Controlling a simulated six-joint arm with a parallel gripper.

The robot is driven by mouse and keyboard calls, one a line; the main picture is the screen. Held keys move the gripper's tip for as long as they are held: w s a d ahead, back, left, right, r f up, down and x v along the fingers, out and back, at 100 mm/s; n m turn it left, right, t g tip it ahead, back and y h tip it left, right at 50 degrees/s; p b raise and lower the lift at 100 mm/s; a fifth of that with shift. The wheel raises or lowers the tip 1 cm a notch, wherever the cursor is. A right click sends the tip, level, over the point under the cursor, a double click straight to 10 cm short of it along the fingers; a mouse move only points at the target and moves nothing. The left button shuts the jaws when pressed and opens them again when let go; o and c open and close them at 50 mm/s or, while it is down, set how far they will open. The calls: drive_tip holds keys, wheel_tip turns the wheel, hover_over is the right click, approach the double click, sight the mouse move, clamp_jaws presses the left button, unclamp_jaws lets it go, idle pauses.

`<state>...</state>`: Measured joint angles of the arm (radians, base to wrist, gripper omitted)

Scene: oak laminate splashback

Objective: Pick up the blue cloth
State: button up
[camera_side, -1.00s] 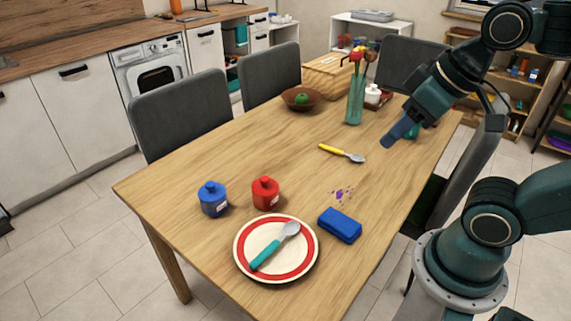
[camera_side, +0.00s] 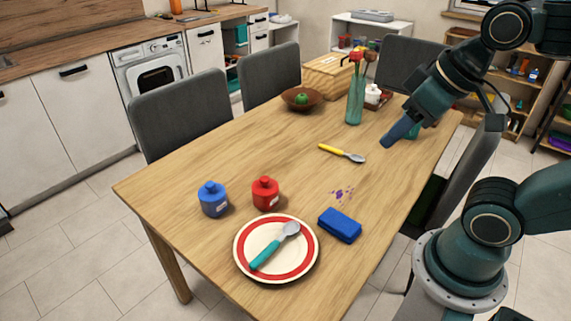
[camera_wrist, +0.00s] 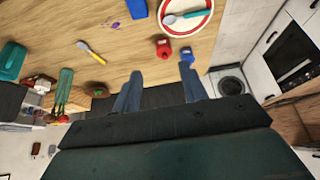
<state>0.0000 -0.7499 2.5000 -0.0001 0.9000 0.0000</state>
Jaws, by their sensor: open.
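The blue cloth (camera_side: 340,225) is a folded block lying on the wooden table, right of the plate and close to a purple stain (camera_side: 342,194). In the wrist view the cloth (camera_wrist: 137,8) shows at the top edge, partly cut off. My gripper (camera_side: 389,142) hangs above the table's right side, well beyond the cloth in the side view. In the wrist view its two fingers (camera_wrist: 160,88) are spread apart with nothing between them.
A plate (camera_side: 241,232) holds a teal-handled spoon (camera_side: 275,246). A blue jar (camera_side: 212,199) and a red jar (camera_side: 265,194) stand nearby. A yellow-handled spoon (camera_side: 341,153), vase (camera_side: 355,100) and bowl (camera_side: 290,97) lie further back. Chairs surround the table.

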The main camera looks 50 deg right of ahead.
drive_tip(key=o, duration=0.9)
drive_tip(key=w+d+f+g, duration=0.3)
drive_tip(key=w+f, duration=0.3)
drive_tip(key=f, duration=0.4)
drive_tip(key=w+d+f+g, duration=0.3)
drive_tip(key=w+f, duration=0.4)
drive_tip(key=f, duration=0.3)
drive_tip(key=shift+d+f+m+g, duration=0.2)
drive_tip(key=shift+f+m+g, duration=0.15)
drive_tip(key=shift+g, duration=0.35)
drive_tip(key=shift+s, duration=0.1)
hover_over(337, 219)
drive_tip(key=shift+f, duration=4.2)
